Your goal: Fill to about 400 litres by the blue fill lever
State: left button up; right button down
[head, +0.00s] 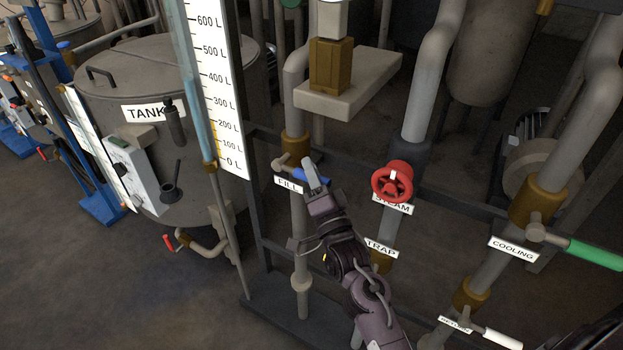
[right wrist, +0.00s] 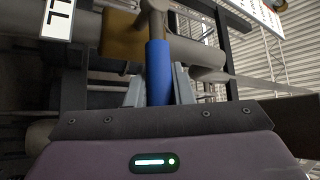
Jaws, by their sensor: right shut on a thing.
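The blue fill lever (head: 299,172) sits on the fill pipe, above the white FILL label (head: 288,185). It points across the pipe to the right. My right gripper (head: 313,174) is shut on its handle and hides part of it. In the right wrist view the blue handle (right wrist: 158,70) stands between the two fingers of the gripper (right wrist: 158,92). The level gauge tube (head: 192,85) runs beside a white scale (head: 221,80) marked from 0 L to above 600 L. The tube looks pale blue, with yellow near the bottom; I cannot read the level surely. My left gripper is out of view.
A red STEAM handwheel (head: 392,182) is close to the right of my gripper. A green COOLING lever (head: 595,254) and a white-handled lever (head: 503,339) are farther right. The grey tank (head: 180,80) stands at left. Pipes and a dark frame surround my arm.

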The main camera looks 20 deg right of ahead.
jog(key=shift+f, duration=0.15)
dwell(0.3)
jog(key=c, duration=1.3)
grip_release()
jog(key=shift+s+f, duration=0.25)
jog(key=shift+s, duration=0.05)
jog(key=b+v, duration=0.1)
jog(key=v, duration=0.6)
jog(key=shift+b, duration=0.3)
